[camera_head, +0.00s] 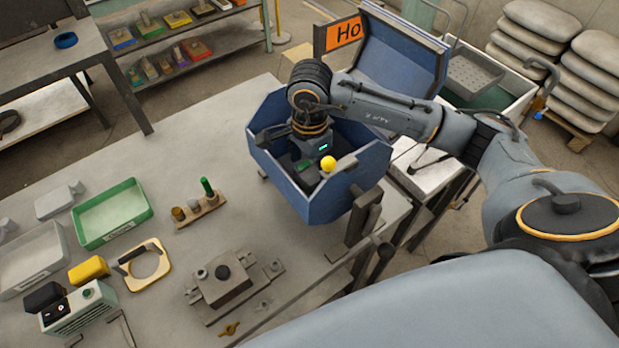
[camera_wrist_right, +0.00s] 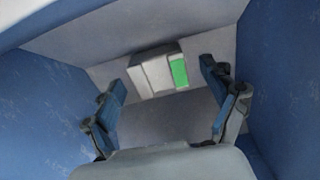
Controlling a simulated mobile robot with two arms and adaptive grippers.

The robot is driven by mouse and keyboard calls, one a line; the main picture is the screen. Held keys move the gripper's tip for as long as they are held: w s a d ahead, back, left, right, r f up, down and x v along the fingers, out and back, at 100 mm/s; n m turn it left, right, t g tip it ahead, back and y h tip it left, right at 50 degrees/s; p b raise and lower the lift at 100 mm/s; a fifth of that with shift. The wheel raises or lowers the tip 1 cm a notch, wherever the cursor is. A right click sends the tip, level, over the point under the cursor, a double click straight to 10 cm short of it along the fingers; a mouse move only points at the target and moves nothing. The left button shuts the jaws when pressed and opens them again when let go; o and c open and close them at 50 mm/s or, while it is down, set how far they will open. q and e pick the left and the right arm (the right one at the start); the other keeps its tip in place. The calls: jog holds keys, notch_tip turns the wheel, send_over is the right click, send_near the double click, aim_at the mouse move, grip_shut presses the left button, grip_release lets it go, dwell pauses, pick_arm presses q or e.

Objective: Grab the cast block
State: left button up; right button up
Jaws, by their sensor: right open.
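The cast block (camera_wrist_right: 152,73) is a light grey block with a green patch on one face. In the right wrist view it lies on the floor of the blue box, near a wall. My right gripper (camera_wrist_right: 162,85) is open, with one finger on each side of the view and the block beyond and between the fingertips. No contact shows. In the head view my right gripper (camera_head: 308,168) reaches down inside the open blue box (camera_head: 335,203); the block cannot be made out there. My left gripper is not in view.
The box's walls surround my right gripper closely, and its raised lid (camera_head: 390,50) stands behind. The workbench (camera_head: 150,160) holds a green tray (camera_head: 112,212), a metal fixture (camera_head: 225,285) and a peg rack (camera_head: 200,210).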

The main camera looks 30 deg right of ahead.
jog(key=shift+r, duration=0.15)
jog(key=c, duration=1.4)
